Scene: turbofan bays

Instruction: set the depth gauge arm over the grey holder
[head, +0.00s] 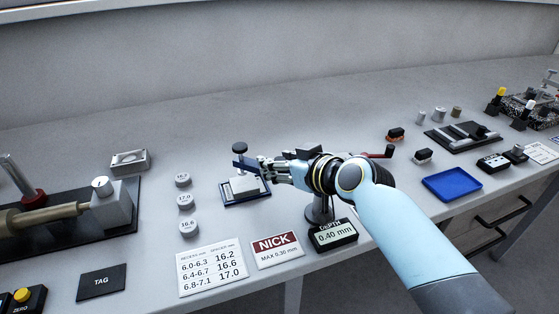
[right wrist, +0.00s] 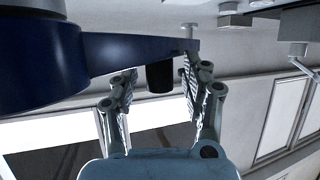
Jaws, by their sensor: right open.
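The depth gauge arm (head: 243,161) is a dark blue bar with a black knob (head: 240,148) near its end. In the head view that end appears above the grey holder (head: 243,186), which sits on a dark blue base. My right gripper (head: 262,166) is open beside the arm's end. In the right wrist view the blue arm (right wrist: 130,48) comes in from the left and the black knob (right wrist: 160,76) shows between my spread fingers (right wrist: 158,75). My forearm hides much of the arm's length. The gauge display (head: 334,235) reads 0.40 mm. My left gripper is out of view.
Several round weights marked with numbers (head: 186,202) stand left of the holder. A number card (head: 212,268) and a NICK card (head: 277,249) lie in front. A blue tray (head: 452,184) lies to the right. A dark fixture (head: 125,225) with a shaft fills the left.

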